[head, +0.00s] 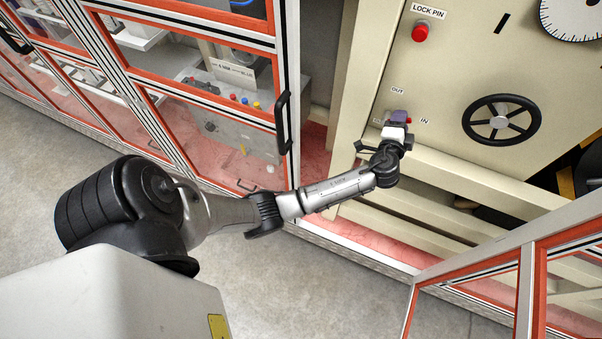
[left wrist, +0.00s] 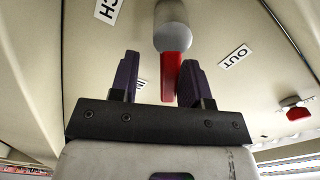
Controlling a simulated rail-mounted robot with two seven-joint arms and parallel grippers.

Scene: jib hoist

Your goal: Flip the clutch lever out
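The clutch lever has a grey round hub and a red handle (left wrist: 171,75) in the left wrist view. In the head view only a small red bit of the lever (head: 408,121) shows beside my gripper, on the IN side. My left gripper (head: 397,117) is at the cream panel. In the left wrist view my left gripper (left wrist: 158,78) is open, with the red handle between its purple fingers, close to the right finger. I cannot tell whether they touch. My right gripper is not in view.
A red lock pin knob (head: 420,32) is above the lever and a black handwheel (head: 501,119) to its right. An orange-framed glass cabinet (head: 210,90) stands left of the panel. An open orange-framed door (head: 480,285) is at the lower right.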

